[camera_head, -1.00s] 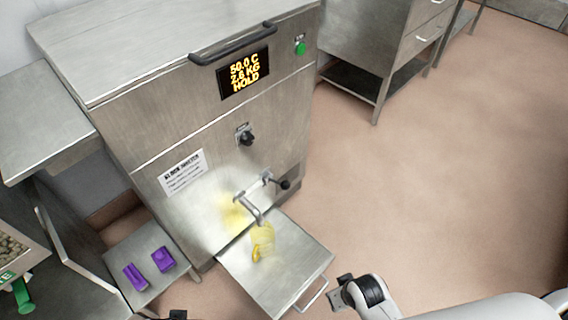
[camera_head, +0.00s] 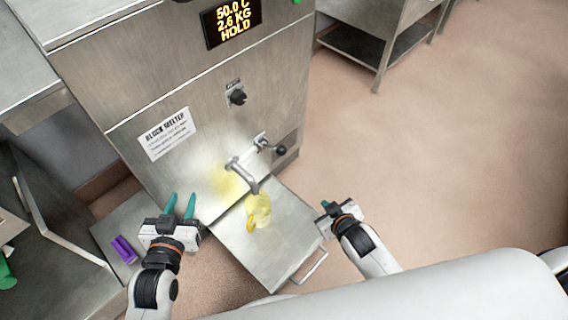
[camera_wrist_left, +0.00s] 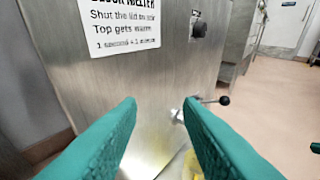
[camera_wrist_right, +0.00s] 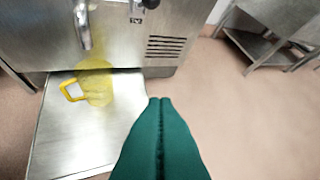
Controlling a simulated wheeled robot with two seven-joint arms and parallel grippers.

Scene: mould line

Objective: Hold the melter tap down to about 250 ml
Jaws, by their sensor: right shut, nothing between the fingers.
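The block melter (camera_head: 200,105) is a steel cabinet whose display reads 50.0 C, 2.6 KG, HOLD. Its tap (camera_head: 243,172) has a bent spout and a lever with a black knob (camera_head: 280,150). A yellow jug (camera_head: 259,209) with a handle stands on the steel shelf (camera_head: 285,250) under the spout; its fill level is unreadable. My left gripper (camera_head: 181,206) is open and empty, left of the jug in front of the melter. My right gripper (camera_head: 326,206) is shut and empty, right of the shelf; its closed fingers also show in the right wrist view (camera_wrist_right: 160,130).
A purple piece (camera_head: 124,249) lies on a low steel surface at left. A pull handle (camera_head: 311,268) sticks out from the shelf's front. A knob (camera_head: 237,97) sits above the tap. A steel table (camera_head: 375,30) stands behind at right, with open floor (camera_head: 450,130) before it.

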